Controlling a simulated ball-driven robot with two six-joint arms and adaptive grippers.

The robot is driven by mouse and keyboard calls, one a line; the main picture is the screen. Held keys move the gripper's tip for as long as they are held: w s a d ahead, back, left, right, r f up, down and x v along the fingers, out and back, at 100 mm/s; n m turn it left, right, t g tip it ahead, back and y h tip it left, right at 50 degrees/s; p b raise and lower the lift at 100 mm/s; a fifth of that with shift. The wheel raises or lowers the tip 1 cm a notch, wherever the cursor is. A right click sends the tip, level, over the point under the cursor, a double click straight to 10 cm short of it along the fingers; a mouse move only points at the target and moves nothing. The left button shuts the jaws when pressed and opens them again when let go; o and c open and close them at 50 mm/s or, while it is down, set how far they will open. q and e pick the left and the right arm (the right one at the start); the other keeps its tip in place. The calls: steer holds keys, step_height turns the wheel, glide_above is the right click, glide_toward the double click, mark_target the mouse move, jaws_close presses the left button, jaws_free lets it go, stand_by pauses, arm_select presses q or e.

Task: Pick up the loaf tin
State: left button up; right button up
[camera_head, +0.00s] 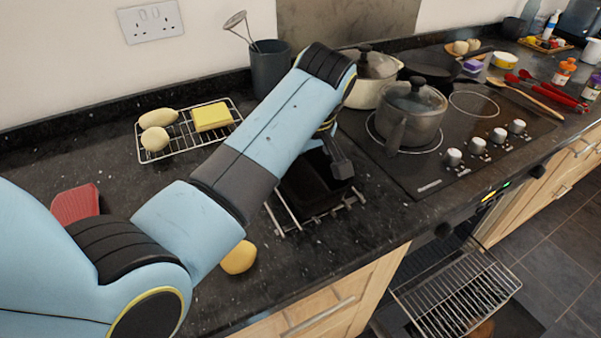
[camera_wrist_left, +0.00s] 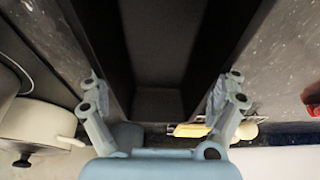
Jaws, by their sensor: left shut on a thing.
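The loaf tin (camera_head: 308,192) is black and open-topped, and sits at or just above a wire rack (camera_head: 284,216) near the front of the counter. My forearm hides part of it. My left gripper (camera_head: 338,164) is at the tin, partly hidden by my arm. In the left wrist view, the gripper's fingers (camera_wrist_left: 163,92) are on either side of the tin (camera_wrist_left: 157,103), shut on its walls. I cannot tell whether the tin is clear of the rack. My right gripper is not in view.
A hob with a grey pot (camera_head: 412,112) and a cream pot (camera_head: 372,78) stands right of the tin. A cooling rack (camera_head: 166,152) holds a yellow sponge (camera_head: 212,116) and potatoes. A yellow round item (camera_head: 239,258) lies near the front edge. An oven rack (camera_head: 455,300) juts out below.

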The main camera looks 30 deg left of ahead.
arm_select(q)
steer(key=shift+c, duration=0.4)
steer(key=shift+r, duration=0.1)
steer(key=shift+r, duration=0.2)
step_height(320, 180, up, 13)
steer(key=b, duration=0.1)
step_height(320, 180, up, 4)
steer(key=p, duration=0.5)
glide_above(302, 180)
steer(key=shift+s+r, duration=0.1)
steer(key=shift+r, duration=0.1)
